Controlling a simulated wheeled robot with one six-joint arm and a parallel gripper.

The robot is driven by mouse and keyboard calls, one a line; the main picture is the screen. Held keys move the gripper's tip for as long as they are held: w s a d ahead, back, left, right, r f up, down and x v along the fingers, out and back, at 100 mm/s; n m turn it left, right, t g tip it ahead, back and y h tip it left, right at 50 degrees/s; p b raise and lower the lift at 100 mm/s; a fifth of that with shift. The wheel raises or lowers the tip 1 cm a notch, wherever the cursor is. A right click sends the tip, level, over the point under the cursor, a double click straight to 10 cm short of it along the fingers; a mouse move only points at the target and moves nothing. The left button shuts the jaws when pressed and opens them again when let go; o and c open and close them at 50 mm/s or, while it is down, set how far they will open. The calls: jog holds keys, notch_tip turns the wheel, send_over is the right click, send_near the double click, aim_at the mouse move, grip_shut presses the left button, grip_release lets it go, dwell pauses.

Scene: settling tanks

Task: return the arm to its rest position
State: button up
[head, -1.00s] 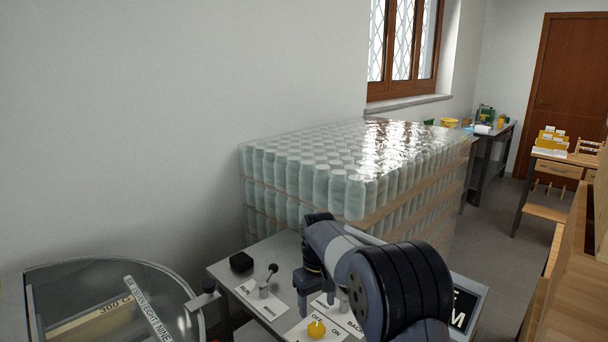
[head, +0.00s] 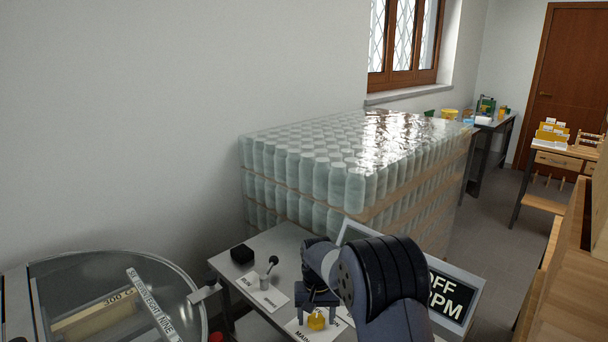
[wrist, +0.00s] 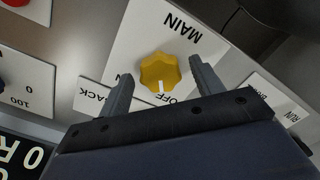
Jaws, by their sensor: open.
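My gripper (head: 318,313) is open at the yellow main knob (head: 317,321) on the control panel (head: 262,249). In the wrist view the knob (wrist: 160,74) shows between and beyond my two spread fingers (wrist: 160,68). A gap shows on each side, and the fingers do not appear to touch it. The knob's white mark points toward the OFF label. My arm (head: 380,285) is bent forward over the panel, hiding part of it.
A screen (head: 447,295) showing OFF and RPM stands right of my arm. A black-knobbed lever (head: 270,268) and a black block (head: 242,254) are on the panel. A round clear-lidded tank (head: 110,290) is at left. Wrapped jars (head: 330,180) stand behind.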

jog(key=m+p, duration=0.1)
jog(key=m, duration=0.3)
jog(key=shift+m, duration=0.4)
jog(key=m+p, duration=0.1)
jog(key=m, duration=0.2)
jog(key=shift+r+m, duration=0.1)
jog(key=shift+m, duration=0.3)
notch_tip(320, 180, up, 9)
jog(key=b, duration=0.1)
